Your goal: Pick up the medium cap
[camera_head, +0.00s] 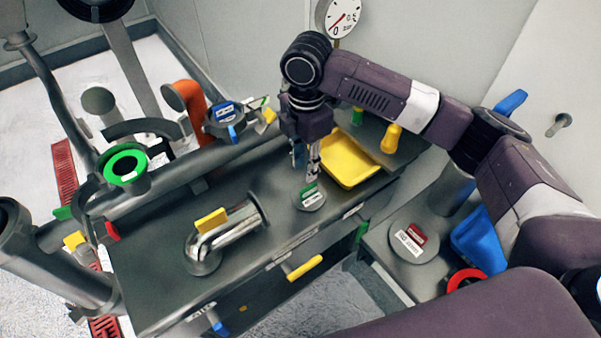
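A round grey cap with a green handle and a white label (312,202) lies flat on the grey bench, near its front edge. I take it to be the medium cap, though its label is too small to read. My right gripper (309,173) points down just above it, with its fingertips at or very close to the green handle. Whether the fingers touch or hold the handle is unclear. A larger grey cap with a red handle (405,251) rests on the lower surface at right. My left gripper is not in view.
A yellow tray (350,160) lies right behind the cap on the bench (160,279). A bent metal pipe with a yellow handle (235,229) lies to the left. A blue-labelled part (226,111), an orange pipe (190,99) and a green ring (125,164) stand behind.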

